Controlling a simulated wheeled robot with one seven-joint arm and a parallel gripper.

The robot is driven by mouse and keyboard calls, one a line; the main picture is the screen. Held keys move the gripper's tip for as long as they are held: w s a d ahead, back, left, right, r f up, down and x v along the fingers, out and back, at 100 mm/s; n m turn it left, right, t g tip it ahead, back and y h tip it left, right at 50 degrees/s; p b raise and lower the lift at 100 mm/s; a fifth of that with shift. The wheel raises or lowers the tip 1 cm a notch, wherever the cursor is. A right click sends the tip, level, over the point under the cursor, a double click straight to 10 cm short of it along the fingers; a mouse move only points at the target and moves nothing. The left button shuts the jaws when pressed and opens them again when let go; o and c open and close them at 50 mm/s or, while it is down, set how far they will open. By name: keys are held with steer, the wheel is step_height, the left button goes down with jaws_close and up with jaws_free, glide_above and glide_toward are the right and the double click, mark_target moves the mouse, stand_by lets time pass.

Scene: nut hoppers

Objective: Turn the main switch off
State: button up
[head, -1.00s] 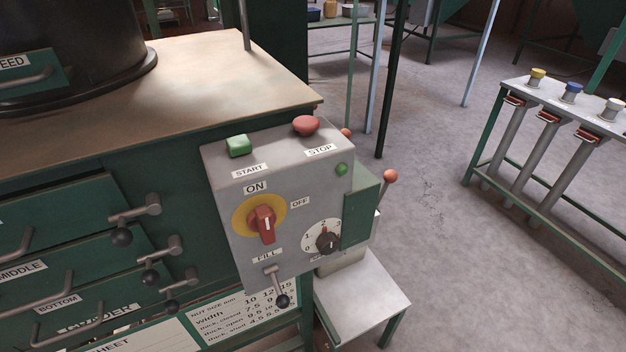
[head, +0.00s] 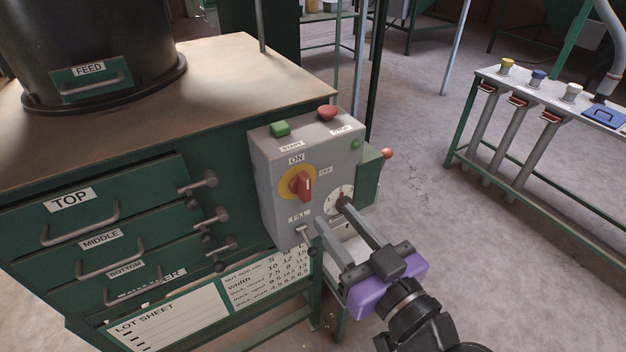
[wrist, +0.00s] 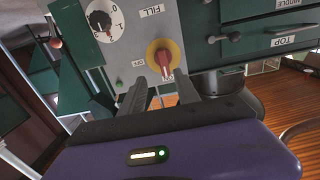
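The main switch is a red handle (head: 302,185) on a yellow disc, on the front of a grey control box (head: 264,190). The handle stands roughly upright, in line with the ON label (head: 296,159) above; the OFF label (head: 325,171) is to the right. In the wrist view the red handle (wrist: 164,68) appears upside down, between my finger lines. My gripper (head: 331,214) is open and empty, its fingertips in front of the box's lower right and apart from the handle. It also shows in the wrist view (wrist: 161,82), where it partly hides the ON label.
The box also carries a green START button (head: 280,129), a red STOP button (head: 327,112), a black dial (head: 342,202) and a FILL lever (head: 305,232). Drawer latches (head: 205,181) stick out at left. Open floor lies right, before a rack (head: 540,87).

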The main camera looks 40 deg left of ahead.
mark_target(307, 186)
steer(key=shift+n+g, duration=0.3)
steer(key=shift+n, duration=0.1)
steer(key=x, duration=0.3)
steer(key=r+p+x, duration=0.1)
steer(key=x, duration=0.4)
steer(key=shift+s+a+r+p, duration=0.15)
steer(key=shift+a+r+p, duration=0.05)
steer(key=shift+a+p, duration=0.2)
jaws_close()
